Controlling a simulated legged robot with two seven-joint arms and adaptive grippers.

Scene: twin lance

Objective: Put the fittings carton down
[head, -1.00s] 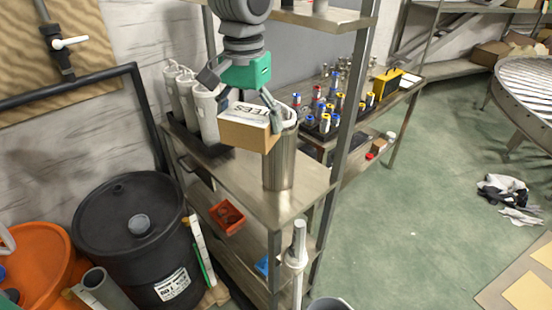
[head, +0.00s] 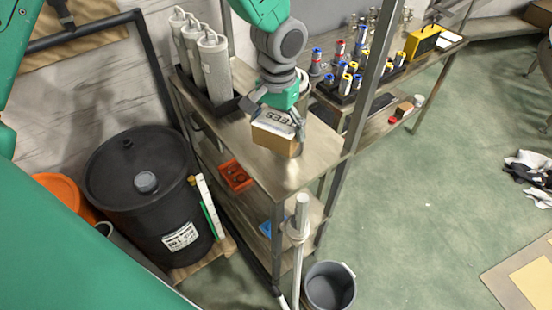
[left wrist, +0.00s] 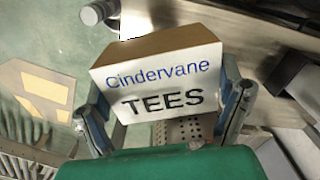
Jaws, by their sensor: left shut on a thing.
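The fittings carton is a small brown box with a white label; in the head view the carton (head: 275,140) is over the near part of the steel rack's top shelf (head: 310,165). In the left wrist view the carton (left wrist: 160,85) reads "Cindervane TEES". My left gripper (head: 274,112) is shut on it, one finger on each side, as the left wrist view also shows (left wrist: 165,112). The carton's underside is hidden, so I cannot tell whether it touches the shelf. My right gripper is not in view.
Grey cylinders (head: 213,65) stand in a black tray at the shelf's back left. A rack post (head: 355,110) rises at the right. Below are an orange bin (head: 236,176), a black drum (head: 140,190) and a grey bucket (head: 330,287).

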